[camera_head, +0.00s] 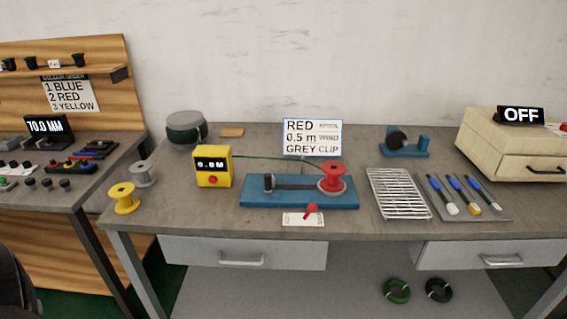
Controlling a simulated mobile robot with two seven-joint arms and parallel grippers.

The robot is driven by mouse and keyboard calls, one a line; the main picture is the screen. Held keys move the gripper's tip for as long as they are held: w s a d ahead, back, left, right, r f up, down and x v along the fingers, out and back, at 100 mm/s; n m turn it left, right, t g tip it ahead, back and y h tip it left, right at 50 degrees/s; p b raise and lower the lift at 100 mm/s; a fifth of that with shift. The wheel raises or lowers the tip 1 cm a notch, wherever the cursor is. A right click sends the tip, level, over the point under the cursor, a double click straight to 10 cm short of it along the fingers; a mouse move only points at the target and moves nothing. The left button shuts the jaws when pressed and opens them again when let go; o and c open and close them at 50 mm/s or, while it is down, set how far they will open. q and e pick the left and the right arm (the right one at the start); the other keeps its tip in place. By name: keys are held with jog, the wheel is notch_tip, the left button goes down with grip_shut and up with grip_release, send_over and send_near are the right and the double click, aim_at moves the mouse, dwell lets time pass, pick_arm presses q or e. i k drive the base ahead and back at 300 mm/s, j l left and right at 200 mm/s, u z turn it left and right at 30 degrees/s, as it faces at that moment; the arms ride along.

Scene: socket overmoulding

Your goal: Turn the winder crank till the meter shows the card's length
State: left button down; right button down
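The winder (255,196) is a blue base on the bench, with a red spool (332,176) on its right end. The crank's red handle (311,210) is at the winder's front edge, above a small white label. The yellow meter (213,178) stands left of the winder. Its display seems to read 0.0 M, but the digits are small. A dark green wire (270,158) runs from the meter to the red spool. The white card (313,137) behind reads RED spool, 0.5 m wind, GREY clip. Neither gripper is in view.
A yellow spool (124,199) and a grey spool (143,173) stand at the bench's left. A wire rack (399,193) and a tray of blue-handled tools (501,211) lie right of the winder. A cream box (515,145) with an OFF sign stands far right.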

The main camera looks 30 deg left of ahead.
aim_at(269, 180)
jog(key=u, duration=0.4)
jog(key=j+u, duration=0.1)
jog(key=u, duration=0.3)
jog(key=i+u, duration=0.1)
jog(key=u, duration=0.65)
jog(key=i, duration=0.05)
